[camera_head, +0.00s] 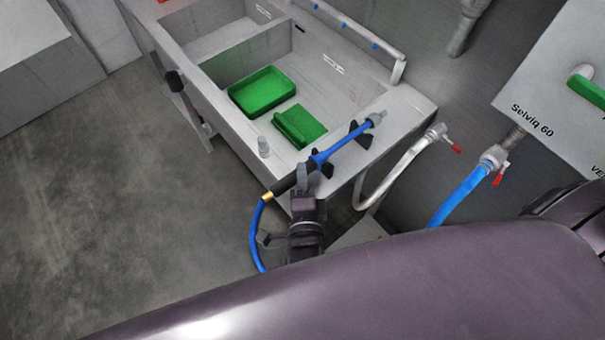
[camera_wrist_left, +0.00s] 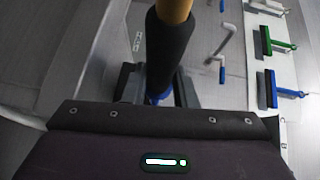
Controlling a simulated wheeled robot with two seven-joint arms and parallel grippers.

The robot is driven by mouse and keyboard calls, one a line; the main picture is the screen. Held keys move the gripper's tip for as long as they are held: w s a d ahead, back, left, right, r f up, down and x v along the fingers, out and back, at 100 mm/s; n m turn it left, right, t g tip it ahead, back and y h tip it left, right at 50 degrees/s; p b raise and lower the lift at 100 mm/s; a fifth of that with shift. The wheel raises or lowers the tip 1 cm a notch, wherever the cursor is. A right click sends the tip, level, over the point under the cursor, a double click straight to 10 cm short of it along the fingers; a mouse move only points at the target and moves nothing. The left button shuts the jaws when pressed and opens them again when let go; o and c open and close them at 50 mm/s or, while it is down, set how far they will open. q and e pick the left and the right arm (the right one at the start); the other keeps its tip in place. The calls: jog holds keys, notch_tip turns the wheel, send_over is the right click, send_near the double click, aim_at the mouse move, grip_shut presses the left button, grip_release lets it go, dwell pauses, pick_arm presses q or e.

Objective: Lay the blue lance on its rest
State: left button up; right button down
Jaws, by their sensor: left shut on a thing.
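The blue lance (camera_head: 341,143) lies over the right-hand rim of the sink, its grey tip pointing to the upper right. Its black handle (camera_head: 284,185) ends in a brass fitting with a blue hose hanging down. The rest is a pair of black forked holders (camera_head: 361,139) on the rim. The lance passes over both holders; I cannot tell whether it touches their bottoms. My left gripper (camera_head: 303,178) is shut on the handle, just outside the near holder. The handle (camera_wrist_left: 169,52) also fills the middle of the left wrist view. My right gripper is not in view.
The sink (camera_head: 228,67) has two basins, with a green tray (camera_head: 262,91) and a green block-like item (camera_head: 298,126) in the nearer one. A pipe with a red-handled valve (camera_head: 438,133) and a blue hose (camera_head: 459,196) are on the right. Floor at left is clear.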

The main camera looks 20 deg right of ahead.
pick_arm(q)
jog(key=shift+f, duration=0.2)
jog(key=o, duration=0.8)
jog(key=shift+s+f, duration=0.1)
jog(key=shift+s+a, duration=0.15)
jog(key=shift+s, duration=0.2)
jog(key=b+v, duration=0.1)
jog(key=v, duration=0.5)
jog(key=shift+s+b, duration=0.4)
